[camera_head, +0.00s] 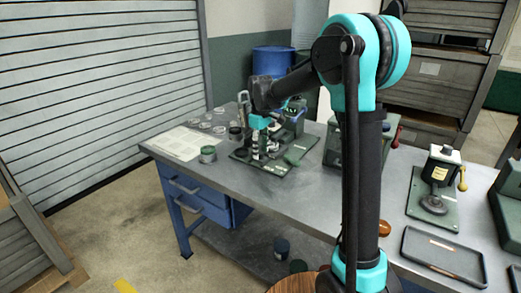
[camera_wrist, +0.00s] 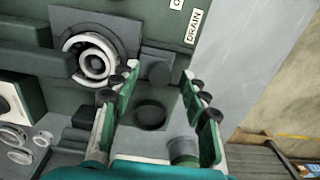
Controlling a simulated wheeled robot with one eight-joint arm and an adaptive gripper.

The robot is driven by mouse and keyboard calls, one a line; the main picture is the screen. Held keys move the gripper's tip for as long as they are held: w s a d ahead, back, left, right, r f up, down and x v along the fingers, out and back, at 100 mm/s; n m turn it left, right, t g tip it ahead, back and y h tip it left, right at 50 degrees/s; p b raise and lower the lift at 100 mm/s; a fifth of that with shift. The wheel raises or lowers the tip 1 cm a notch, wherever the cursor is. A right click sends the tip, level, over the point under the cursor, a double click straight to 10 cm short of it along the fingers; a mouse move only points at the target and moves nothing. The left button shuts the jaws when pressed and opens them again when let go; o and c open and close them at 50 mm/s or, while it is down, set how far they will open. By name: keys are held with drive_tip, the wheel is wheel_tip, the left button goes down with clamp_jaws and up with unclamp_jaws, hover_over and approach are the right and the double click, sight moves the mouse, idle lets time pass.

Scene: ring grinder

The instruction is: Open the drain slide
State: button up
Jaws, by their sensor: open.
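In the wrist view, my gripper (camera_wrist: 162,75) is open, with its green-padded fingers spread and nothing held. A dark square block (camera_wrist: 157,70) lies between the fingertips, below the white DRAIN label (camera_wrist: 193,27); I cannot tell surely whether it is the drain slide. A dark round cup or opening (camera_wrist: 150,114) is between the fingers, closer to the palm. The round ring part of the grinder (camera_wrist: 95,60) is left of the fingers. In the head view, my gripper (camera_head: 258,143) points down over the grinder's green base plate (camera_head: 266,166); its contact is hidden.
A green-topped can (camera_head: 208,154), a paper sheet (camera_head: 178,143) and several clear dishes (camera_head: 205,124) lie left of the grinder on the metal bench (camera_head: 232,176). A press-like device (camera_head: 437,177) and a dark tray (camera_head: 443,253) are at the right. The bench front is clear.

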clamp_jaws()
idle(0.3)
drive_tip(key=shift+s+a, duration=0.4)
drive_tip(key=shift+s, duration=0.25)
drive_tip(key=shift+s+a, duration=0.4)
drive_tip(key=shift+s, duration=0.2)
unclamp_jaws()
drive_tip(key=shift+r, duration=0.15)
wheel_tip(320, 180, up, 12)
